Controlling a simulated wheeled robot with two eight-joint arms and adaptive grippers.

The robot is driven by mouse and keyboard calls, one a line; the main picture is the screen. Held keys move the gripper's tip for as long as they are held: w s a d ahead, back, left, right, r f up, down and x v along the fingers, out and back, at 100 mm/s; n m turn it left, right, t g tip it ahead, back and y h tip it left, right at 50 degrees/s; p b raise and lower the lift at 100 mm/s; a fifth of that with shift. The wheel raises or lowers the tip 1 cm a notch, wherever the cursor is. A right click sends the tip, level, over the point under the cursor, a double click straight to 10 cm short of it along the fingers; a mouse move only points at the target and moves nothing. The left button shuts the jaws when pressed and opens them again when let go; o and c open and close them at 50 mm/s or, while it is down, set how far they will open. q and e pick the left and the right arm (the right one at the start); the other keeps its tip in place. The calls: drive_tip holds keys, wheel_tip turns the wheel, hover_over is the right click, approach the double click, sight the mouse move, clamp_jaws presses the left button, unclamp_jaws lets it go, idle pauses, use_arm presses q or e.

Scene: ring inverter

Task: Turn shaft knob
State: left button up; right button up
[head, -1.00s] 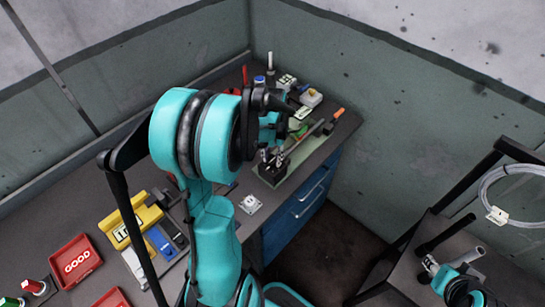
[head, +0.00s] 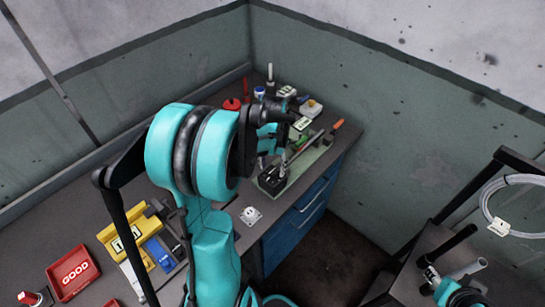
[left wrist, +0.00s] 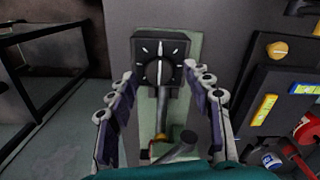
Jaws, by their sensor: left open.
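The shaft knob (left wrist: 158,72) is a round dark dial with white tick marks on a black block (left wrist: 140,52) in the left wrist view. The block also shows in the head view (head: 270,182), at the near end of a green plate (head: 303,172). A grey rod (left wrist: 161,106) runs from the knob along the plate. My left gripper (left wrist: 164,88) is open, its fingers on either side of the rod, short of the knob in the picture; I see no contact. It also shows in the head view (head: 273,158). My right gripper (head: 430,276) is at the lower right, its jaws unclear.
Small parts and a red round item (head: 232,104) stand on the bench behind my left arm. A yellow holder (head: 128,228), a blue block (head: 160,254) and a red GOOD tray (head: 73,272) are at the left. A dark cart (head: 420,250) is at the right.

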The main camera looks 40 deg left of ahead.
sight(273, 170)
use_arm(q)
wheel_tip(273, 170, up, 11)
idle(0.3)
idle(0.4)
drive_tip(key=s+d+f+t+b, duration=0.1)
drive_tip(key=s+d+f+t, duration=0.1)
drive_tip(key=d, duration=0.4)
drive_tip(key=s+d+f+m+t+b, duration=0.1)
drive_tip(key=s+d+t+b, duration=0.1)
drive_tip(key=s+d, duration=0.2)
drive_tip(key=s+d+f+m+t+b, duration=0.1)
drive_tip(key=s+d+f+t+b, duration=0.1)
drive_tip(key=d, duration=0.6)
drive_tip(key=shift+s+d+f+t, duration=0.3)
drive_tip(key=shift+s+f+t, duration=0.1)
drive_tip(key=shift+t, duration=0.2)
drive_tip(key=shift+c, duration=0.3)
